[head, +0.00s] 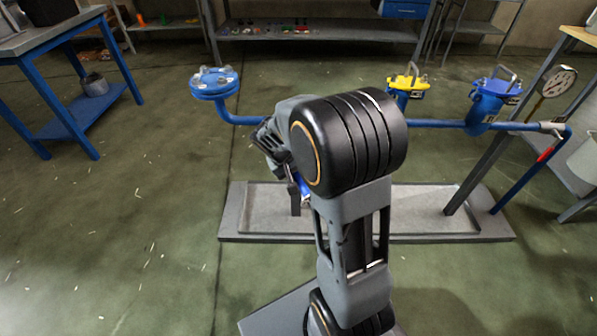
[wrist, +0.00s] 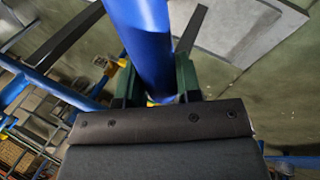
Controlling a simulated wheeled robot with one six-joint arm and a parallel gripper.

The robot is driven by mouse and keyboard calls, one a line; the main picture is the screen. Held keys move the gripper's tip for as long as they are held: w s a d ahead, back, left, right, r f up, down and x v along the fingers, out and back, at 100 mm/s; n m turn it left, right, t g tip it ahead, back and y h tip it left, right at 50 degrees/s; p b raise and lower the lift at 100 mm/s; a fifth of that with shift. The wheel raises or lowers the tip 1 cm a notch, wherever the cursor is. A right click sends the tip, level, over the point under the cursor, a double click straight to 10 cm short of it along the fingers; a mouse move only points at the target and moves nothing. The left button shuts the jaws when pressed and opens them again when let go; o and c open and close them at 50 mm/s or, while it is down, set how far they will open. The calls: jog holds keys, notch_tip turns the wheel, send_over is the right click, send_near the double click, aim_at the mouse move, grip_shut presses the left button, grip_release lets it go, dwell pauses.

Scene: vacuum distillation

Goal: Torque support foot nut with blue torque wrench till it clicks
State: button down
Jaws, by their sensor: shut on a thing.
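In the wrist view my gripper (wrist: 157,78) has its two dark green fingers on either side of a thick blue cylindrical shaft (wrist: 140,35). It is shut on this shaft, which I take to be the handle of the blue torque wrench. The shaft runs up out of the top of the picture, so its head is out of view. In the head view my arm hides most of my gripper, and a small bit of blue (head: 304,188) shows beside it, above the grey base tray (head: 262,228). I cannot make out the support foot nut in either view.
A blue pipe (head: 440,124) runs across behind my arm, with a blue flanged vessel (head: 214,84) at left and yellow (head: 406,86) and blue (head: 494,92) lidded pots at right. A dark slanted leg (head: 482,165) stands on the tray.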

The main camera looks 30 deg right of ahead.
jog(key=shift+r, duration=0.1)
jog(key=shift+w+a+m+g, duration=0.2)
jog(key=shift+a+m, duration=0.35)
jog(key=shift+a, duration=0.2)
jog(key=shift+w+a+m+g, duration=0.2)
jog(key=shift+a+m, duration=0.35)
jog(key=shift+a, duration=0.2)
jog(key=w+d+n+t+y+p, duration=0.1)
jog(key=w+d+n+t+p, duration=0.1)
jog(key=d+n+p, duration=0.4)
jog(key=w+d+n+t+y+p, duration=0.1)
jog(key=d+n+t+p, duration=0.1)
jog(key=d+n+p, duration=0.4)
jog(key=d+p, duration=0.3)
jog(key=d, duration=0.2)
jog(key=shift+w+d+n+t+p, duration=0.25)
jog(key=shift+w+n+t+p, duration=0.05)
jog(key=shift+w+p, duration=0.1)
